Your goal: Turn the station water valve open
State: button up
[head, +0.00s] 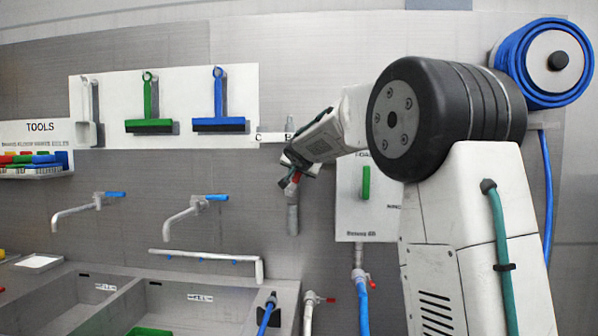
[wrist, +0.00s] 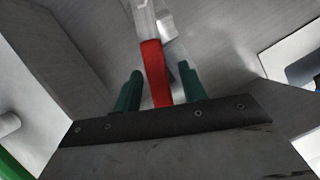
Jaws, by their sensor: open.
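A red valve lever (wrist: 153,72) shows in the wrist view, attached to a pale grey metal fitting (wrist: 146,20) above it. My gripper (wrist: 160,86) is open, with one green finger on each side of the lever. The lever is not gripped; any light touch cannot be told. In the head view the red lever (head: 292,187) sits on a vertical grey pipe (head: 293,218) on the wall, and my gripper (head: 287,172) is right at it. My gripper partly hides the valve there.
A white panel with a green handle (head: 366,183) is right of the pipe. Squeegees (head: 150,105) hang at the upper left above two blue-handled taps (head: 190,212). Smaller red-handled valves (head: 331,299) and a hose reel (head: 552,62) are at right. Sinks (head: 190,300) are below.

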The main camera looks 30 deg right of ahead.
jog(key=v, duration=0.7)
jog(key=shift+s+a+r, duration=0.2)
jog(key=shift+s+a, duration=0.05)
